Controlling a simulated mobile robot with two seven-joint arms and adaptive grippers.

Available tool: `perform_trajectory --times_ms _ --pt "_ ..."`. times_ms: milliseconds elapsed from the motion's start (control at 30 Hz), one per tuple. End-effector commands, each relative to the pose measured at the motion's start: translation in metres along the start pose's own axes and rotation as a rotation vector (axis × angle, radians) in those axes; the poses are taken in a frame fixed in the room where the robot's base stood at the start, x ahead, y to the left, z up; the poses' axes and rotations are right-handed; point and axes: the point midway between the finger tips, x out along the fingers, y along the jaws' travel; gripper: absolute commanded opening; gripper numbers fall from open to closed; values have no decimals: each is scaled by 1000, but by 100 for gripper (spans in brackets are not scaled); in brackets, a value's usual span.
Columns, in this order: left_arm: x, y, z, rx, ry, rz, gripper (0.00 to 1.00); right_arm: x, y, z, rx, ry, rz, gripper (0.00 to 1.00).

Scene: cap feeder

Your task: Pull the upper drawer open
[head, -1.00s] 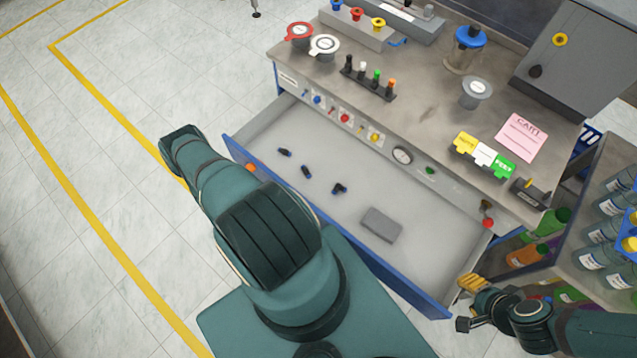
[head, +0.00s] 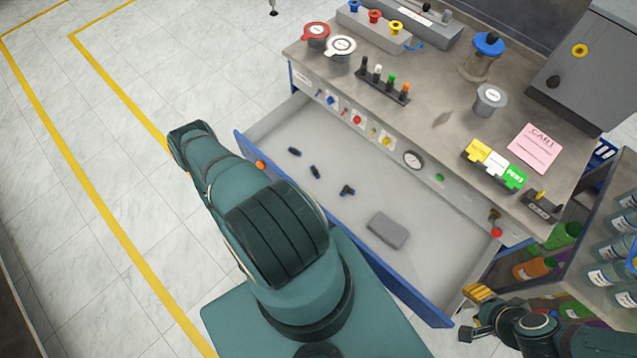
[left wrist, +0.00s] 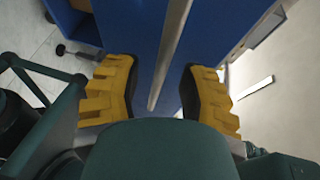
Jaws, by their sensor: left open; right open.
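The upper drawer (head: 345,222) stands well out from the workbench cabinet, with a blue front and a pale, open inside. Three small dark parts and a grey block (head: 387,230) lie in it. My left arm crosses the middle of the head view and hides its gripper and the drawer handle there. In the left wrist view my left gripper (left wrist: 158,88) is open, its yellow fingers on either side of a silver bar handle (left wrist: 172,45) on the blue front. I cannot tell whether they touch the bar. My right gripper (head: 473,313) is open and empty near the drawer's right corner.
The bench top (head: 440,120) holds lidded pots, a rack of coloured caps, yellow, white and green blocks and a pink card (head: 534,148). A shelf with bottles (head: 605,275) stands close to my right arm. Tiled floor at left is clear.

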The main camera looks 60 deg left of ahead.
Motion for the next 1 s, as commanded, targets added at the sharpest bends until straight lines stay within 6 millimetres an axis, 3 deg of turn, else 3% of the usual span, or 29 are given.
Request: perform_trajectory --times_ms 300,500,700,1000 --pt "-64 0 0 0 -3 2 41 0 0 0 0 0 0 47" --pt "-94 0 0 0 -1 2 41 0 0 0 0 0 0 47" --pt "-105 0 -1 -1 0 0 41 0 0 0 0 0 0 47" --pt "-105 0 -1 -1 0 0 41 0 0 0 0 0 0 47"
